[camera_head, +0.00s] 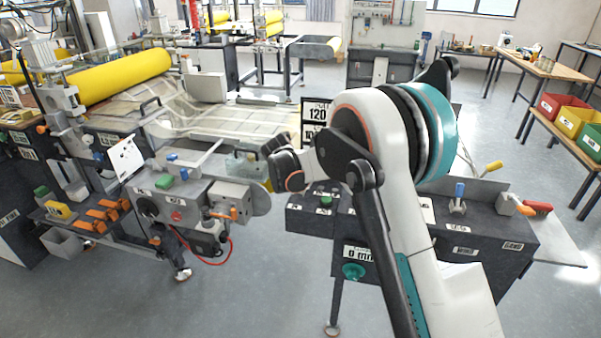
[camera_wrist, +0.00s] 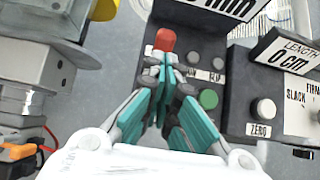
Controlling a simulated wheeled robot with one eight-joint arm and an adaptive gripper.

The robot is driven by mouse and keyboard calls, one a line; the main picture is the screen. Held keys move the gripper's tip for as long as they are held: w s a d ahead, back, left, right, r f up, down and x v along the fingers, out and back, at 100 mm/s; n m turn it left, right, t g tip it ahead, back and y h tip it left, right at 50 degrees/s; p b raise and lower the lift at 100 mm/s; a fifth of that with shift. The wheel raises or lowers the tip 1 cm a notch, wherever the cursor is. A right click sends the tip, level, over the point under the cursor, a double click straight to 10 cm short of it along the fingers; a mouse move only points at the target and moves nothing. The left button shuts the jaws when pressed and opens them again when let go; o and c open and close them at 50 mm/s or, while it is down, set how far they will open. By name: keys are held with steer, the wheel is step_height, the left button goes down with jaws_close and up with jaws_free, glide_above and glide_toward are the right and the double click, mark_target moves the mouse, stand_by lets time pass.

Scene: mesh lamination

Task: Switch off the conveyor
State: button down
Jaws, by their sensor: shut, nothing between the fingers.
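In the wrist view a red button (camera_wrist: 165,40) stands at the corner of a dark control box (camera_wrist: 232,65). A green button (camera_wrist: 208,98) sits on the same box, with small labels between the two. My gripper (camera_wrist: 163,66) has its teal fingers drawn together at the tips, with nothing held. The tips are just in front of the red button and overlap its lower side; I cannot tell whether they touch it. In the head view the green button (camera_head: 325,200) shows below my arm, while the red button is hidden there.
A neighbouring machine (camera_head: 195,200) with orange clamps stands left, across a narrow gap. Grey floor (camera_head: 270,300) is clear in front.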

steer(key=s+r+p, duration=0.2)
steer(key=s+r, duration=0.1)
steer(key=r, duration=0.6)
steer(key=shift+a+r+p, duration=0.3)
steer(key=shift+a, duration=0.15)
